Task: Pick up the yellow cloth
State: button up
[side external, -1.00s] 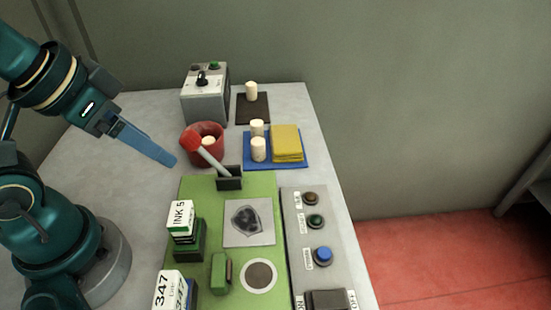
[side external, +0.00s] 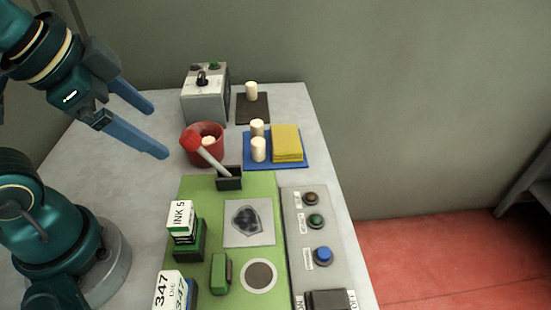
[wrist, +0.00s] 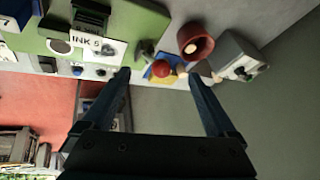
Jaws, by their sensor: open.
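The yellow cloth (side external: 286,142) is a folded, square stack lying on the right part of a blue mat (side external: 275,164) in the side view. Two pale corks (side external: 258,149) stand on the mat just left of it. My gripper (side external: 160,130) is open and empty, its blue fingers spread, up and to the left of the red cup and well apart from the cloth. In the wrist view my gripper's two fingers (wrist: 160,82) are wide apart with nothing between them. The cloth is mostly hidden there behind other things.
A red cup (side external: 215,131) with a cork inside and a red-headed hammer-like tool (side external: 208,153) stand left of the mat. A grey box (side external: 204,101) and a dark pad (side external: 254,112) with a cork are behind. A green board (side external: 198,187) and button panel (side external: 336,225) lie in front.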

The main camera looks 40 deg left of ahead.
jog(key=w+r+m+y, duration=0.1)
jog(key=w+r+m, duration=0.5)
jog(key=w+m, duration=0.25)
jog(key=m+g+y, duration=0.2)
jog(key=m+g, duration=0.1)
jog(key=m, duration=1.1)
send_over(285, 138)
jog(key=s+d, duration=0.1)
jog(key=shift+n, duration=0.25)
notch_tip(285, 138, down, 18)
jog(key=shift+d+r, duration=0.1)
jog(key=shift+d, duration=0.05)
jog(key=shift+s+d+x, duration=0.15)
jog(key=shift+x, duration=1.3)
jog(key=shift+s+d+x, duration=0.15)
jog(key=shift+x, duration=1.25)
jog(key=c, duration=1)
